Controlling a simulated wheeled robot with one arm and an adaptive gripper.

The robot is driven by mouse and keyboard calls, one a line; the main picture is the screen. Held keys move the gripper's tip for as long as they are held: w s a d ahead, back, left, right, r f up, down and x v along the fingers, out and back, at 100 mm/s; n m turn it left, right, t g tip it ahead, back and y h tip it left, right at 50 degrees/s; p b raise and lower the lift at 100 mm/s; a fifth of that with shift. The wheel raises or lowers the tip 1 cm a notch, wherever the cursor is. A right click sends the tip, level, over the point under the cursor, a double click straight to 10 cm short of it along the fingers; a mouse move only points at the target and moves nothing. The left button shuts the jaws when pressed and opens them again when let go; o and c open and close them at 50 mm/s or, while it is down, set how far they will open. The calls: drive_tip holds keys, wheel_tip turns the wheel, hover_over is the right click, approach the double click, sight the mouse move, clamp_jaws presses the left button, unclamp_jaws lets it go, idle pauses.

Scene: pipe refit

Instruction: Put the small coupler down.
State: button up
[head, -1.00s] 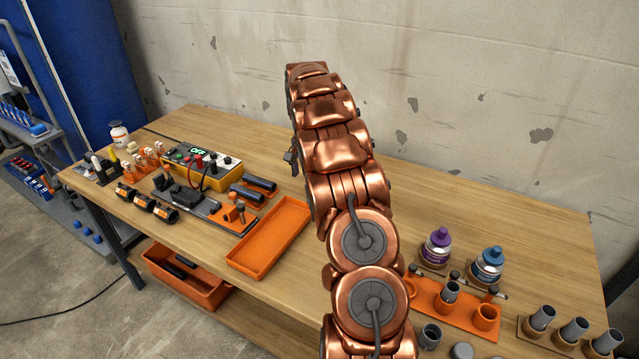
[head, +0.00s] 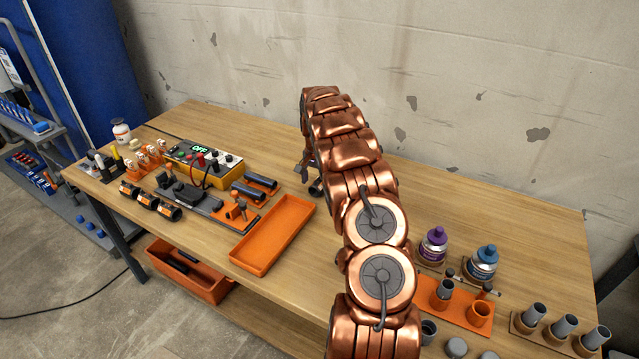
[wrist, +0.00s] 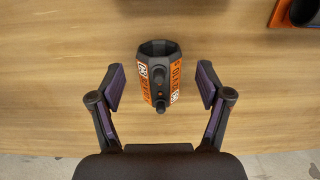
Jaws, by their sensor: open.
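The small coupler (wrist: 160,75) is a dark, short fitting with orange labels and two dark studs. My gripper (wrist: 161,88) is open, with one finger on each side of the coupler and visible gaps between. In the head view my gripper (head: 308,172) is mostly hidden behind my copper arm. A small dark piece (head: 316,187) shows just below it, probably the coupler.
An empty orange tray (head: 272,235) lies left of my arm. To the right stand two bottles (head: 432,244) and an orange holder (head: 455,305) with grey pipes. The table's back middle looks clear.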

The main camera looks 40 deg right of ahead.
drive_tip(key=shift+f, duration=1.2)
drive_tip(key=c, duration=1.4)
drive_tip(key=shift+o, duration=0.2)
drive_tip(key=shift+r, duration=0.1)
